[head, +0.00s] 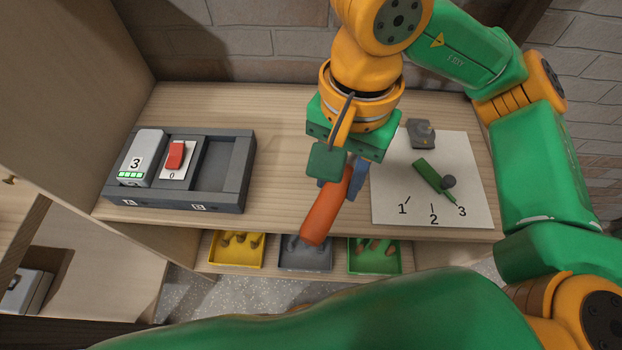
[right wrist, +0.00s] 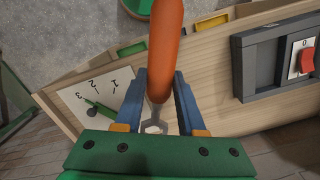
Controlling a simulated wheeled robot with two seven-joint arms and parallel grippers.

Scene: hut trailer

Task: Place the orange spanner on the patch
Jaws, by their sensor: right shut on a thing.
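The orange spanner (head: 322,215) has a thick orange handle and a grey open-ended metal head. My right gripper (head: 342,186) is shut on it, with its blue fingers at either side near the head. The handle slants down and left in the head view, over the shelf's front edge. In the right wrist view the spanner (right wrist: 166,50) stands between the fingers (right wrist: 160,92). A white sheet (head: 390,165) marked 1, 2, 3 lies right of the gripper; I cannot tell whether it is the patch. My left gripper is not in view.
On the white sheet are a green-handled pointer (head: 430,175) and a grey block (head: 421,133). A dark grey rack (head: 235,165) with a numbered module and a red switch stands left. Yellow (head: 236,262), grey (head: 305,268) and green (head: 374,270) bins sit below. Wood between rack and sheet is clear.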

